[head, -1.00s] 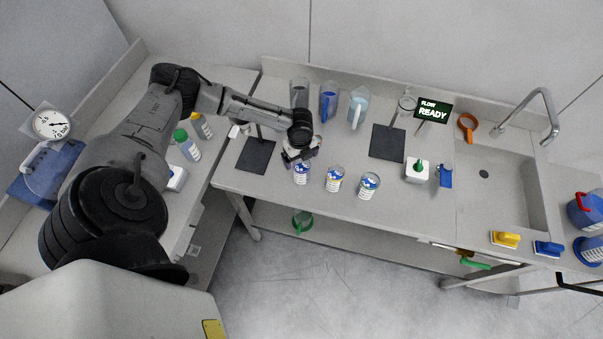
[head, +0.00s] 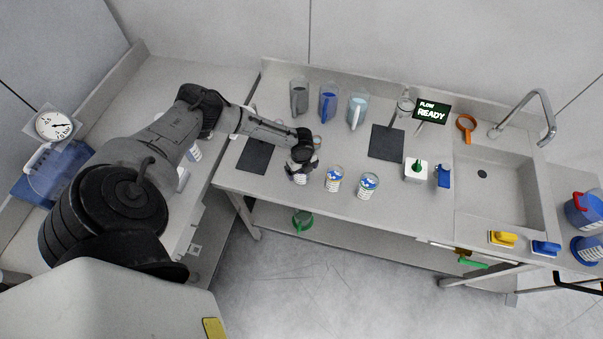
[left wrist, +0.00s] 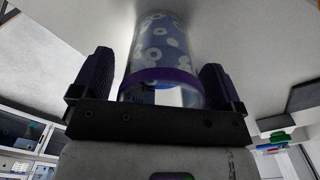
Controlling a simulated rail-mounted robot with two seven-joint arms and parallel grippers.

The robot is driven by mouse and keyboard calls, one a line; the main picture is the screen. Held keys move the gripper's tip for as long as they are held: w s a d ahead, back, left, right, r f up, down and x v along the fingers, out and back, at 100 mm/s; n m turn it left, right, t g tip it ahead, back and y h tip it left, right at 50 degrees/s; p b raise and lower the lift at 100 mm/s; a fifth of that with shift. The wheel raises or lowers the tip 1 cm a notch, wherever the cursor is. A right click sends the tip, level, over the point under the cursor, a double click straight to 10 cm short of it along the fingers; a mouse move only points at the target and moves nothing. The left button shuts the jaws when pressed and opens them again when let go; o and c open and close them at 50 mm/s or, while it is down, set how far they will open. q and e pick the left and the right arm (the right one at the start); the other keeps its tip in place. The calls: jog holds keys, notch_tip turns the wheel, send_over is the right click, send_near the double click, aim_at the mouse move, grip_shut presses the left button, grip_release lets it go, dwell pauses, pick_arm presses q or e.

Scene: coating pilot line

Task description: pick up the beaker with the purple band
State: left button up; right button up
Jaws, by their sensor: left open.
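The beaker with the purple band fills the middle of the left wrist view (left wrist: 165,45). It is clear, with blue and white ring-like shapes showing, and the purple band (left wrist: 160,77) runs around it. My left gripper (left wrist: 157,64) is open, one dark finger on each side of the beaker, with a gap visible at least on the left. In the head view my left gripper (head: 302,163) covers most of this beaker, and only its lower part (head: 300,179) shows. Two similar beakers stand to its right, one near (head: 334,180) and one farther (head: 368,187); their band colours are too small to tell.
A dark mat (head: 256,156) lies left of the gripper, another (head: 388,142) to the right. Grey (head: 299,97), blue (head: 328,101) and pale blue (head: 357,110) jugs stand behind. A white box (head: 416,170) and a sink (head: 490,185) are farther right. The bench's front edge is close.

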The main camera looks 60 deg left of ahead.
pick_arm(q)
jog(key=c, duration=1.1)
jog(key=shift+r, duration=0.1)
